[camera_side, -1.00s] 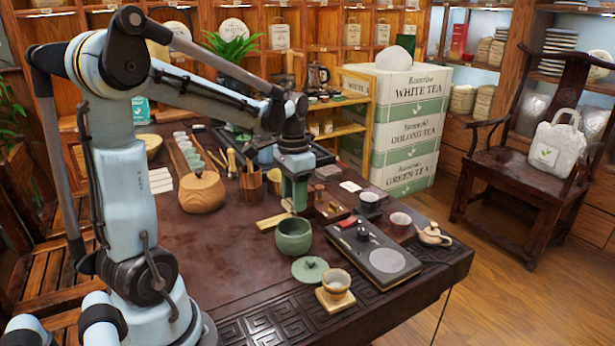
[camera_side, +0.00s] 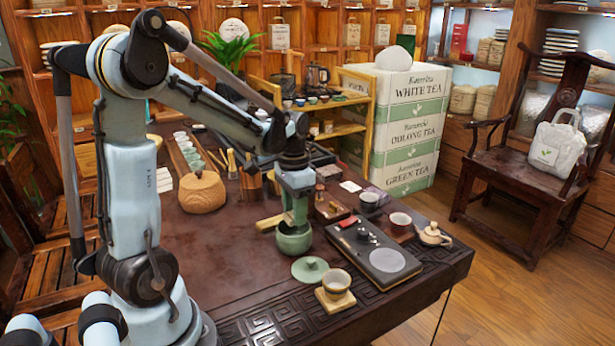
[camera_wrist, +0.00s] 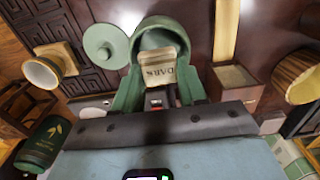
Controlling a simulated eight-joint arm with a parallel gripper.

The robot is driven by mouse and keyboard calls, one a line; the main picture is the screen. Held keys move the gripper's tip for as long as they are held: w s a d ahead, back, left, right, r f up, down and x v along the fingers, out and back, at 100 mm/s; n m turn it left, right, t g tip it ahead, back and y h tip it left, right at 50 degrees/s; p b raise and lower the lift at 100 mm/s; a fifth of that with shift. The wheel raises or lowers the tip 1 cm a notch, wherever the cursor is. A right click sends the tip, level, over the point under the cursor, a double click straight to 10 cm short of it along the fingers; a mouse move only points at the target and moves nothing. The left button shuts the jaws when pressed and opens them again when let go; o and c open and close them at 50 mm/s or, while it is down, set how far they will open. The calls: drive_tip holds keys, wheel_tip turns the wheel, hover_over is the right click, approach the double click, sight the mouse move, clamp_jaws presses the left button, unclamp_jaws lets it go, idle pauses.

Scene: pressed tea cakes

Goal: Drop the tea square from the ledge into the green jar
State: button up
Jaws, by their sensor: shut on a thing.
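The green jar (camera_side: 292,243) stands open on the dark table, its round lid (camera_side: 309,269) lying in front of it. My gripper (camera_side: 296,222) is directly over the jar, pointing down, with its green fingertips at the jar's mouth. In the wrist view the fingers are shut on the tea square (camera_wrist: 160,66), a pale wrapped piece with dark lettering. The square overlaps the opening of the jar (camera_wrist: 152,36); how deep it sits cannot be told. In the side view the square is hidden by the fingers and jar. The lid (camera_wrist: 106,45) also shows beside the jar.
A small cup on a wooden coaster (camera_side: 336,300) stands in front of the lid. A dark tea tray (camera_side: 385,262) lies right of the jar. A round wooden pot (camera_side: 202,192) stands to the left. The table's left front is clear.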

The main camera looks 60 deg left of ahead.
drive_tip(key=o, duration=1.1)
drive_tip(key=shift+r, duration=0.1)
drive_tip(key=shift+r, duration=2.95)
drive_tip(key=shift+d, duration=0.1)
drive_tip(key=s+d+t, duration=0.2)
drive_tip(key=d+t, duration=0.5)
drive_tip(key=d, duration=0.9)
drive_tip(key=shift+s, duration=0.25)
